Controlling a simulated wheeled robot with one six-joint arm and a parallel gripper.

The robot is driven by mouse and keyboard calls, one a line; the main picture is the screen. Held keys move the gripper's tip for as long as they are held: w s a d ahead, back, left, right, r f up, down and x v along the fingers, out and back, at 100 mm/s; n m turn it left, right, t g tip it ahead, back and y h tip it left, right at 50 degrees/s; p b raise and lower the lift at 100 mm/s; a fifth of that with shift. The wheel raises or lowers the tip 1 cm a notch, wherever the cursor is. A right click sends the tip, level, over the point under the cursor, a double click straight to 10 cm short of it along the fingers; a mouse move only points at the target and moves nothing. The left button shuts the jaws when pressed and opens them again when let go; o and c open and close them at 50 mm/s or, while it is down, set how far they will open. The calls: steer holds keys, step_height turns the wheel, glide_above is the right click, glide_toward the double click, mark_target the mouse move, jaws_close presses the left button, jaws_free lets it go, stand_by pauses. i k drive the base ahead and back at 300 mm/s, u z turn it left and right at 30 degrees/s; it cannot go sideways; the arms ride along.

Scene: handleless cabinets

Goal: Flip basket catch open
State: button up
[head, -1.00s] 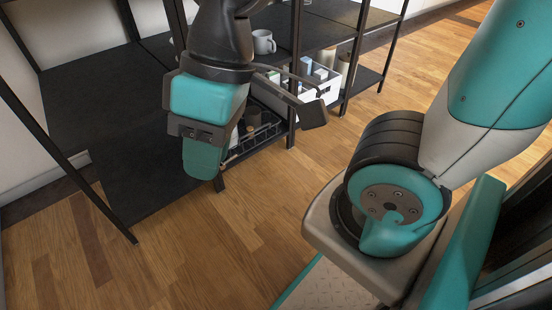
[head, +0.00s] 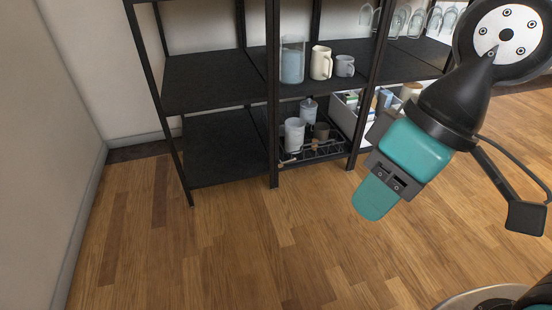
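A dark wire basket (head: 318,153) sits on the lowest shelf, in the middle bay of the black rack. A white canister (head: 294,135), a lidded jar (head: 308,110) and a dark cup (head: 321,132) stand in or right at it. A small tan piece shows at its front left; I cannot tell whether it is the catch. My gripper (head: 376,197) hangs at the right in the head view, apart from the basket and nearer to me. Its fingers cannot be made out clearly, and nothing is seen held.
A black open rack (head: 272,100) stands by the wall. Its shelf above the basket holds a glass vessel (head: 292,62), a white pitcher (head: 321,63) and a mug (head: 345,66). A white bin (head: 343,117) stands right of the basket. The wooden floor (head: 220,240) in front is clear.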

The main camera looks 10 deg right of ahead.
mark_target(279, 164)
steer(key=u, duration=0.6)
steer(key=i, duration=1.2)
steer(key=u, duration=0.15)
